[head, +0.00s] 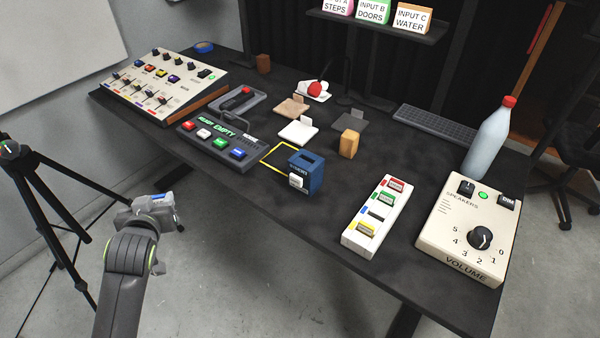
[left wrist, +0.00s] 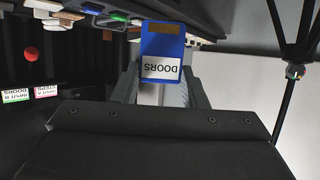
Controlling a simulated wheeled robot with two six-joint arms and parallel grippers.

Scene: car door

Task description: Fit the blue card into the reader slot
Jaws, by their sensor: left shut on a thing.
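The card is well apart from everything on the table. A dark blue box (head: 306,176) with a dark opening in its top stands near the table's front edge; I cannot tell for sure if it is the reader. My right gripper is not in view.
A button console (head: 222,145) with a lit green display stands left of the box, beside a yellow outline. A white rack (head: 358,236) with coloured cards, a volume box (head: 440,240) and a bottle (head: 490,140) stand right. A tripod (head: 45,190) stands left.

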